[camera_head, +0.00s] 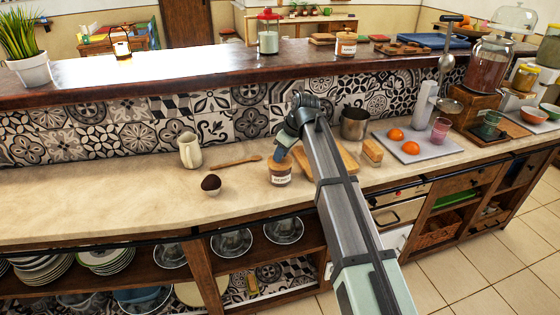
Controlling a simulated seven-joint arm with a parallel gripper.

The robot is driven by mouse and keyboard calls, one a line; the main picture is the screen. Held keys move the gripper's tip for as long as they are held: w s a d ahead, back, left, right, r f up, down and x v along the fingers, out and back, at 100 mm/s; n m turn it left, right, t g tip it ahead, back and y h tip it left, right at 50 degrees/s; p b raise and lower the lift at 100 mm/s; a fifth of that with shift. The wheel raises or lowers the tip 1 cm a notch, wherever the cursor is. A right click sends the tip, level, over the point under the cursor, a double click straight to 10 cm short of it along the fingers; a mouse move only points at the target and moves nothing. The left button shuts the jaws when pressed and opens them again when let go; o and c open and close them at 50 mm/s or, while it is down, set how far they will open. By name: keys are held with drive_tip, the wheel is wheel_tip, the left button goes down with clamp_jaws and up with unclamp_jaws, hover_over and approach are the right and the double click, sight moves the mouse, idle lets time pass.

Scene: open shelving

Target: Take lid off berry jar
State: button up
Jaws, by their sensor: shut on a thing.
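A small glass jar (280,176) with a pale label and reddish contents stands upright on the stone counter, left of the cutting board. The label is too small to read with certainty. My gripper (280,158) comes down from above onto the top of this jar and is shut at its lid. The lid is mostly hidden by the gripper, and I cannot tell whether it is lifted clear of the rim. A second labelled jar (346,44) with a lid stands on the raised wooden ledge, away from my gripper.
A cutting board (342,158), metal pot (354,124) and grey tray (418,150) with oranges are to the right. The far-left counter is clear.

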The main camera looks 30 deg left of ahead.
clamp_jaws()
wheel_tip(320, 180, up, 9)
drive_tip(key=shift+f, duration=0.15)
drive_tip(key=w+a+f+n, duration=0.1)
drive_tip(key=w+a+f, duration=0.4)
drive_tip(key=w+a, duration=0.4)
wheel_tip(320, 180, down, 6)
drive_tip(key=shift+d+r, duration=0.1)
drive_tip(key=shift+f, duration=2.3)
drive_tip(key=shift+f, duration=0.2)
